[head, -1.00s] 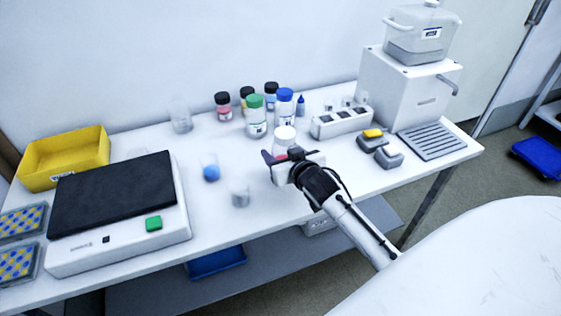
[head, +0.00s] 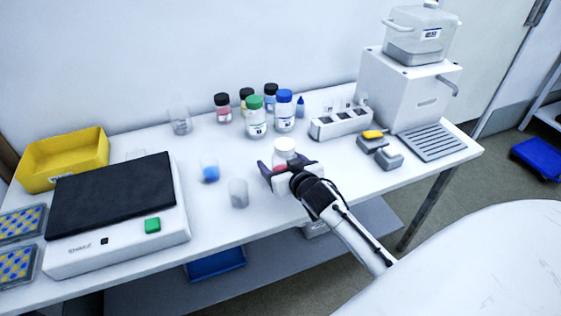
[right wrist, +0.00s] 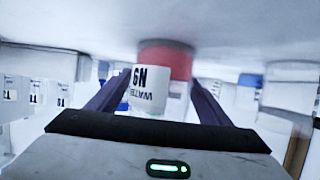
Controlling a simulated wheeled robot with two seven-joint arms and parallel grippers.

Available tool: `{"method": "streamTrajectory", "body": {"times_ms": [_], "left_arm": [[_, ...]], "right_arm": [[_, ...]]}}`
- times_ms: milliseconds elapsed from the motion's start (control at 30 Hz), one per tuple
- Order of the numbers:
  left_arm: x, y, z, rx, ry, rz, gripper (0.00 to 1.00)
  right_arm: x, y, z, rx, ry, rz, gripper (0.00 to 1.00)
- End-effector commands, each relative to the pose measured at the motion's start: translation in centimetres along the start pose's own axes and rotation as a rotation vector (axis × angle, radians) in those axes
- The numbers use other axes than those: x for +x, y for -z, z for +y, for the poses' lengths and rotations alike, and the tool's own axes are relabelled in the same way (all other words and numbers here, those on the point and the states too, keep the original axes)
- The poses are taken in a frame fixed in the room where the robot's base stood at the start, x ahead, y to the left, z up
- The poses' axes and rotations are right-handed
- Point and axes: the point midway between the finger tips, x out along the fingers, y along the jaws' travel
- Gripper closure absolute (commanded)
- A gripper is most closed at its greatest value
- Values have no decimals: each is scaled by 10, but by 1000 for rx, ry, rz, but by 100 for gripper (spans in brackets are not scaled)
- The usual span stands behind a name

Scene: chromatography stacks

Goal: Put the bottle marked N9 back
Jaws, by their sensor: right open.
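The bottle marked N9 (head: 284,150) has a white cap and pink-red contents. It appears to stand upright on the front middle of the bench. My right gripper (head: 288,167) is open around it, one finger on each side. In the right wrist view, which is upside down, the bottle (right wrist: 150,88) shows its N9 water label between the fingers of my right gripper (right wrist: 157,97). Small gaps show beside the bottle there. My left gripper is not in view.
Behind stand a green-capped bottle (head: 256,118), a blue-capped bottle (head: 284,112) and several black-capped ones. Left of my gripper are a clear beaker (head: 238,194) and one with blue contents (head: 210,171). A white block (head: 341,123) stands behind right.

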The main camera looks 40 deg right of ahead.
Motion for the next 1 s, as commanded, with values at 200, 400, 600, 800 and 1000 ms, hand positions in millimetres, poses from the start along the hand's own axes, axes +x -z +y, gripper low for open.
{"method": "streamTrajectory", "body": {"times_ms": [200, 400, 600, 800, 1000], "left_arm": [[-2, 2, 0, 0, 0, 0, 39], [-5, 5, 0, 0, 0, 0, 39], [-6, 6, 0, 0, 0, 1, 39], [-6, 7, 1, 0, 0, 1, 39], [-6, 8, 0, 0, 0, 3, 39]], "right_arm": [[-15, 2, 0, 0, 1, -1, 28], [-57, 2, 0, 2, 1, -1, 28], [-96, 3, 0, 1, 0, 0, 28], [-118, 2, 0, 0, -1, -1, 28], [-122, 3, 0, 0, -1, 0, 28]]}}
